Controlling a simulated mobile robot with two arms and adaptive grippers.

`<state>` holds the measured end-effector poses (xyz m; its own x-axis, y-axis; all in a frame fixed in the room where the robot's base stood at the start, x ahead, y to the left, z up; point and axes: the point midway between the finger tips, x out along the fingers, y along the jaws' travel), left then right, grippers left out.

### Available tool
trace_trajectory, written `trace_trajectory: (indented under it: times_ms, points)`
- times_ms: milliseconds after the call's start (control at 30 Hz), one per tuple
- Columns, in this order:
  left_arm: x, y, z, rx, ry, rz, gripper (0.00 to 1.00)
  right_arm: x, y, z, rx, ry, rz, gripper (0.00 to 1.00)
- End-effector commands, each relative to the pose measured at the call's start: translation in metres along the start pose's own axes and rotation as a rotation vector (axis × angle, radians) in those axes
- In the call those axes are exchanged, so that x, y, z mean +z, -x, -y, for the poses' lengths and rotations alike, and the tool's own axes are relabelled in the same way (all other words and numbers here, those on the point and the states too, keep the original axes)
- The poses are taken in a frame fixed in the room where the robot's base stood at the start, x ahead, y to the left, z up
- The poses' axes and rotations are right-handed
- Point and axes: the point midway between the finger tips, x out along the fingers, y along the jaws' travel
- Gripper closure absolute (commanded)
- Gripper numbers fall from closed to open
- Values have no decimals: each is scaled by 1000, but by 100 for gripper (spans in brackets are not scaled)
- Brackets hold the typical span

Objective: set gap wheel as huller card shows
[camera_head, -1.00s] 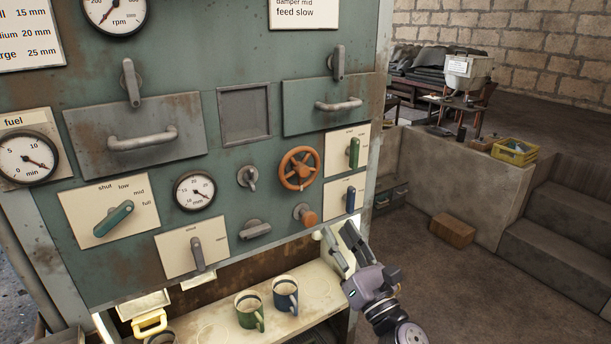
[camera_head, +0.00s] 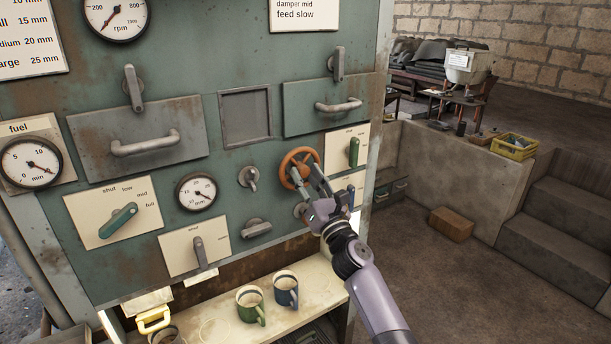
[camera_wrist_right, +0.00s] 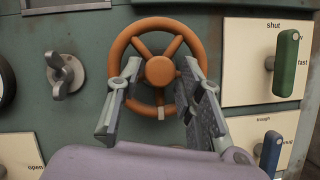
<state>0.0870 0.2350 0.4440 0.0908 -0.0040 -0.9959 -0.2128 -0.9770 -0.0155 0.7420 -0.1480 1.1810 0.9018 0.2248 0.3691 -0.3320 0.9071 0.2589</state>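The orange spoked wheel (camera_head: 297,160) is on the green panel. It also fills the middle of the wrist view (camera_wrist_right: 160,70). My right gripper (camera_head: 309,178) is at the wheel. In the wrist view its two fingers (camera_wrist_right: 162,78) stand apart, over the left and right sides of the rim. I cannot tell whether they touch it. A round mm gauge (camera_head: 197,193) sits left of the wheel, its needle pointing to the lower right. A white card (camera_head: 30,40) at the upper left reads 15 mm, medium 20 mm, large 25 mm, partly cut off. My left gripper is out of view.
A green lever (camera_head: 354,152) and a blue lever (camera_head: 350,196), partly behind my gripper, are right of the wheel. A grey wing knob (camera_head: 249,177) is on its left. Green (camera_head: 250,306) and blue (camera_head: 286,291) mugs stand on the shelf below.

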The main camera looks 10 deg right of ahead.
Motion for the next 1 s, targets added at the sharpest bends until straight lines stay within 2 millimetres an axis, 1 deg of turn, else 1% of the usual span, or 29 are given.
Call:
trace_trajectory:
  times_ms: [100, 367, 867, 1000]
  points:
    - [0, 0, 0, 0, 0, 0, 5, 0, -6, -1, 1, 0, 0, 66]
    - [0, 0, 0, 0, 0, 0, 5, 0, -6, -1, 1, 0, 0, 66]
    - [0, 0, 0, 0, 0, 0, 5, 0, -6, 0, 1, 1, -1, 99]
    - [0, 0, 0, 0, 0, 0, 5, 0, -6, 0, 1, 2, -1, 100]
